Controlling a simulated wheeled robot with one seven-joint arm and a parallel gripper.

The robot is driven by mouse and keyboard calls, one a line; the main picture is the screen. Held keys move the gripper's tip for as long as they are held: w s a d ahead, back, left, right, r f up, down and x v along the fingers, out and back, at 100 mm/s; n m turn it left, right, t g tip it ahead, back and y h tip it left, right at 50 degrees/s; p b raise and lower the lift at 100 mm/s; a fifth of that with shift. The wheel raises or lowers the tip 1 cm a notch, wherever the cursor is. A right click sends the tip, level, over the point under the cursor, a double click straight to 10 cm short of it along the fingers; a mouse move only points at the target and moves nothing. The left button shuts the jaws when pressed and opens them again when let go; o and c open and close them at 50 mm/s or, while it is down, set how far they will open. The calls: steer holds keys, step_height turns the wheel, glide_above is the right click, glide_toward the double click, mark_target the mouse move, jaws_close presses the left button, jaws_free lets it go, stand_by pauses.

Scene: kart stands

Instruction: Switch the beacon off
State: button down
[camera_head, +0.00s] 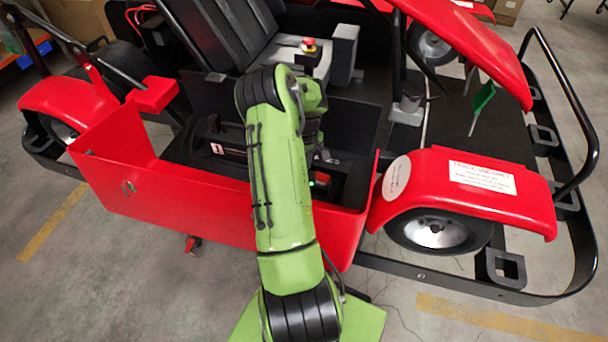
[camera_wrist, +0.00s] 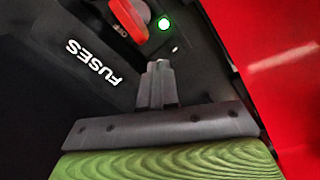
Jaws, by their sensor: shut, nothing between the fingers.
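A red switch handle (camera_wrist: 130,18) shows at the top of the wrist view, cut off by the frame edge. The word OFF is printed beside its lower end. A lit green lamp (camera_wrist: 164,23) sits just right of the handle. My gripper (camera_wrist: 158,68) is shut and empty, its tips just below the handle and lamp, seemingly apart from both. In the head view a small red and green spot (camera_head: 321,179) shows inside the red kart (camera_head: 190,205), right of my arm. My arm hides much of the compartment there. I cannot make out the beacon itself.
A black panel marked FUSES (camera_wrist: 93,62) lies left of my gripper. A red wall (camera_wrist: 275,70) stands close on the right.

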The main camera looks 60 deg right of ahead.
steer(key=shift+f+b, duration=0.65)
steer(key=shift+f, duration=0.25)
steer(key=shift+r+p, duration=2.25)
steer(key=shift+r, duration=1.4)
steer(key=shift+f, duration=0.1)
